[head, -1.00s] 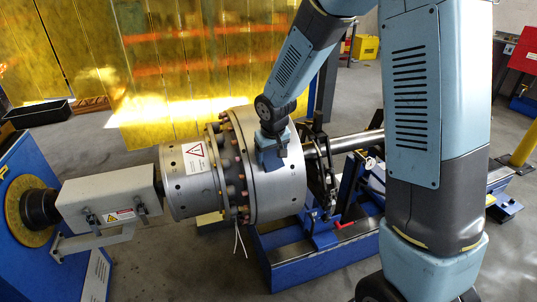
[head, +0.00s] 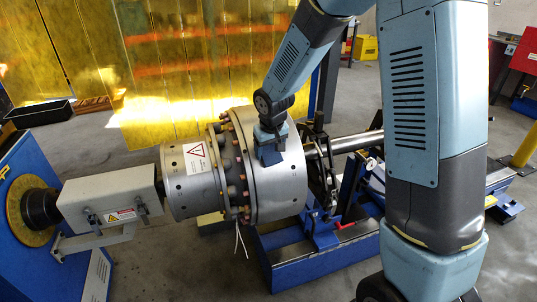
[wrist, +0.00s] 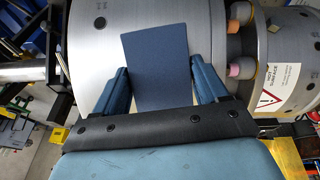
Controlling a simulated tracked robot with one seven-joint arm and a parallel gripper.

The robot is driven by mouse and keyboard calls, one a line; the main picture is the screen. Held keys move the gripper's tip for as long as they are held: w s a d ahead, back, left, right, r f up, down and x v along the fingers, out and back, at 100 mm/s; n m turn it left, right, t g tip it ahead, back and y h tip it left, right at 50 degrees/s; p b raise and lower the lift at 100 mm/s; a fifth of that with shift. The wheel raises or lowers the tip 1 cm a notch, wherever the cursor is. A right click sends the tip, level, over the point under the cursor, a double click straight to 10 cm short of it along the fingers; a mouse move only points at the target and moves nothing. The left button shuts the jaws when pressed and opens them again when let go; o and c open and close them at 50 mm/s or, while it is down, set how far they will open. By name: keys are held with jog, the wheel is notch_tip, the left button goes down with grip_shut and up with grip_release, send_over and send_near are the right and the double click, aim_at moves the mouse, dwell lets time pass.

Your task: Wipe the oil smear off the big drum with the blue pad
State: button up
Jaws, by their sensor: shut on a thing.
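The big drum (head: 276,192) is the wide bare-metal cylinder of the rotor in the middle of the head view. It also fills the upper middle of the wrist view (wrist: 96,75). I see no oil smear; the pad and gripper hide part of the drum.
A ring of bolts (head: 231,170) and a smaller drum with a warning label (head: 197,157) adjoin the big drum on the left. A grey box-shaped coupling guard (head: 108,200) is further left. The shaft (head: 350,143) and blue stand (head: 310,262) are right and below.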

jog(key=shift+w+a+r, duration=0.25)
jog(key=shift+w+r, duration=0.4)
jog(key=shift+w, duration=0.1)
jog(key=shift+w+a+r, duration=0.2)
jog(key=shift+w+r, duration=0.5)
jog(key=shift+w, duration=0.1)
jog(key=shift+w+a+r, duration=0.25)
jog(key=shift+w+r, duration=0.4)
jog(key=shift+w, duration=0.1)
jog(key=shift+s+f, duration=0.1)
jog(key=shift+s, duration=0.05)
jog(key=shift+s+d+f, duration=0.3)
jog(key=shift+s+f, duration=0.6)
jog(key=shift+s, duration=0.05)
jog(key=shift+s+d+f, duration=0.25)
jog(key=shift+s+f, duration=0.65)
jog(key=shift+s, duration=0.1)
jog(key=shift+s+d+f, duration=0.3)
jog(key=shift+s+f, duration=0.6)
jog(key=shift+s, duration=0.05)
jog(key=shift+s+f, duration=0.1)
jog(key=shift+f, duration=0.05)
jog(key=shift+c, duration=0.7)
